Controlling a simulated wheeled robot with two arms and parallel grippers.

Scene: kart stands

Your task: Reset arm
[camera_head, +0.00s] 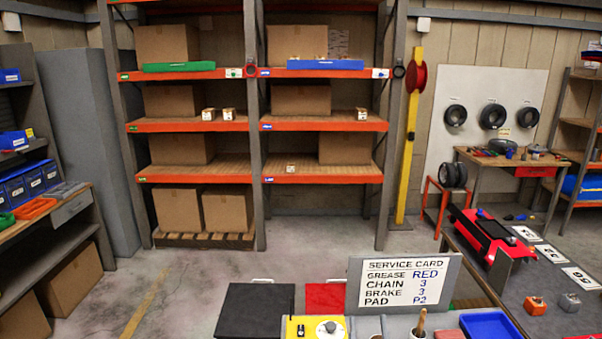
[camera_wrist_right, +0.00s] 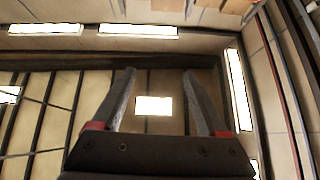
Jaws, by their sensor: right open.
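My right gripper (camera_wrist_right: 159,75) shows in the right wrist view. Its two fingers are wide apart with nothing between them, and it points up toward the ceiling lights. I make out neither gripper in the head view. My left gripper is not in view.
A service card (camera_head: 405,283) stands at the front, beside a black box (camera_head: 255,311), a yellow panel with a dial (camera_head: 315,328) and a blue tray (camera_head: 490,324). A red and black stand (camera_head: 490,238) is at right. Orange shelves (camera_head: 195,178) hold cartons at the back. The floor between is clear.

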